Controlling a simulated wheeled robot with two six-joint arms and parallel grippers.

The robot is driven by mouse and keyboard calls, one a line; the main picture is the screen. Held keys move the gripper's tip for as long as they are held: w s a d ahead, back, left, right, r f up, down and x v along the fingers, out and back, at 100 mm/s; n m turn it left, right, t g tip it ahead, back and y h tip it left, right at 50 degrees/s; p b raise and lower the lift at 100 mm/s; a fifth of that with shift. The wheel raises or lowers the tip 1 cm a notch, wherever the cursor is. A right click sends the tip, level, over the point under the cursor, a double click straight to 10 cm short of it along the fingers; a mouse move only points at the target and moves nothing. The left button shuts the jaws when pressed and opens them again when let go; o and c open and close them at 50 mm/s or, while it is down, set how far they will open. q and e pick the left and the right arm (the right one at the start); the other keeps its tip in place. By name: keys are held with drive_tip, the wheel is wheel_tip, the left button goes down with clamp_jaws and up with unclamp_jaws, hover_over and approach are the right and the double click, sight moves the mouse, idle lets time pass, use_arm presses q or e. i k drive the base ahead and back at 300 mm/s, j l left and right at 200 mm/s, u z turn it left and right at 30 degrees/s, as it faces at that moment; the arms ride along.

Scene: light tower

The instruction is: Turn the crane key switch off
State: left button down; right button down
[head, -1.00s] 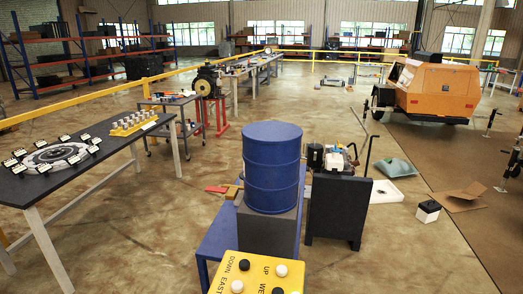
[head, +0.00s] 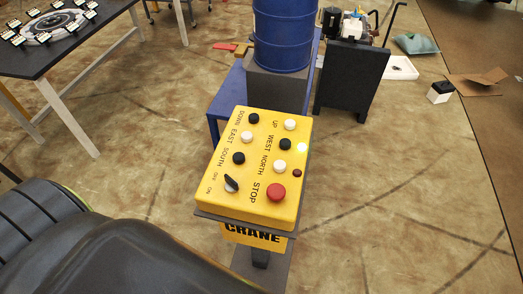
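The yellow crane control box (head: 222,205) stands upright on a grey post in the middle of the head view. Its key switch (head: 231,184) is at the panel's near left corner, a black key grip on a pale round base, beside the small OFF and ON labels. I cannot tell clearly which label the key points to. A red STOP button (head: 276,192) is to the right of the key switch. Black and white push buttons fill the rest of the panel, and a small white light (head: 302,148) glows at its right edge. Neither of my grippers is in view.
A blue drum (head: 281,40) stands on a grey block just behind the box. A dark table (head: 60,65) with a round display is at the upper left. A black cabinet (head: 352,80) stands behind right. The floor right of the box is clear.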

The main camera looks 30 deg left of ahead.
sight(231, 185)
drive_tip(key=j+u, duration=0.2)
drive_tip(key=u, duration=0.75)
